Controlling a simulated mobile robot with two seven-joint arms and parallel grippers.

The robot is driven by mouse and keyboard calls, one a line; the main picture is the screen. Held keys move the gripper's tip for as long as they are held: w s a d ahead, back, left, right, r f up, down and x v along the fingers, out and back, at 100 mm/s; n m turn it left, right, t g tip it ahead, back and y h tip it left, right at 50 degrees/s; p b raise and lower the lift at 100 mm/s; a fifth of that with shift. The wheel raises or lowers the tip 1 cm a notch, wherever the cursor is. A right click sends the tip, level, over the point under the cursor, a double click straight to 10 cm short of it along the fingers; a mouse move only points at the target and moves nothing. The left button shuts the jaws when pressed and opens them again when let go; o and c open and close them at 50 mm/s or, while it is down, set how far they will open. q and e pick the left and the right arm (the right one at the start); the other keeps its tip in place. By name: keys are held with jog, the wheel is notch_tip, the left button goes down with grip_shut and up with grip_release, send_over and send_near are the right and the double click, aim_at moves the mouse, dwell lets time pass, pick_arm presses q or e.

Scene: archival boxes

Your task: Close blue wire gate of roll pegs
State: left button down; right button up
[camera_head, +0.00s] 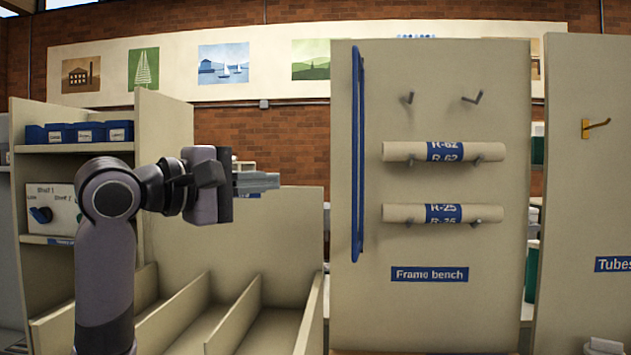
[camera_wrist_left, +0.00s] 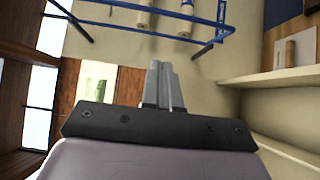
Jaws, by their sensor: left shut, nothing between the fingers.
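The blue wire gate (camera_head: 357,150) stands out from the left side of the pale peg panel (camera_head: 450,325) and looks nearly edge-on, swung open. Two pale rolls with blue labels, R-62 (camera_head: 400,152) and R-25 (camera_head: 402,213), lie level on pegs, one above the other, with no wire across them. My left gripper (camera_head: 278,181) is shut and empty, left of the gate and apart from it, pointing right. In the left wrist view its fingers (camera_wrist_left: 162,72) are together, and the gate's blue wire (camera_wrist_left: 219,38) runs across the top. My right gripper is not in view.
Below and behind my left arm is a bin with pale dividers (camera_head: 235,315). A shelf with blue boxes (camera_head: 88,132) stands at the left. Two bare pegs (camera_head: 472,98) sit above the rolls. Another panel with a yellow hook (camera_head: 596,127) stands at the right.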

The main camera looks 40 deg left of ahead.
pick_arm(q)
jog(key=w+d+p, duration=0.2)
jog(key=w+d, duration=0.3)
jog(key=w, duration=0.6)
jog(key=shift+w, duration=0.15)
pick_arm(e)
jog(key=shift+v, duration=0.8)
pick_arm(q)
jog(key=shift+p, duration=0.35)
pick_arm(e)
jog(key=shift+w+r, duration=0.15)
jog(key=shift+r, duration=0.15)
pick_arm(q)
jog(key=shift+w+d+n+y, duration=0.1)
jog(key=shift+d+n+y, duration=0.2)
jog(key=shift+d+y, duration=0.15)
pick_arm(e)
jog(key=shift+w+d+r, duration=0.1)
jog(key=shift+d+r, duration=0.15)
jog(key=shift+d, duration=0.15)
